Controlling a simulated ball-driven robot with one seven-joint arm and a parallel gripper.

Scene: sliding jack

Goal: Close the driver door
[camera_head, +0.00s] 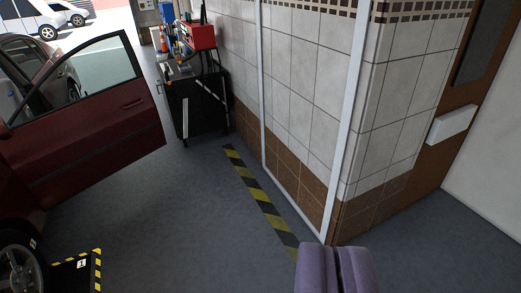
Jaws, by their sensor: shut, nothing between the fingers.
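A dark red car stands at the left edge, only partly in view. Its driver door (95,128) is swung wide open, with its free edge pointing right into the room. The window opening of the door shows the background through it. My gripper (337,252) is at the bottom, right of centre, with two purple fingers shut together and nothing held. It is well to the right of the door and apart from it. The car's hinge side is partly cut off by the picture edge.
A black tool cart (196,100) with a red box (203,37) stands behind the door, against the tiled wall (300,85). A yellow-black strip (258,195) runs along the floor. A black block with striped edges (80,272) lies by the front wheel. Grey floor (170,225) between door and gripper is clear.

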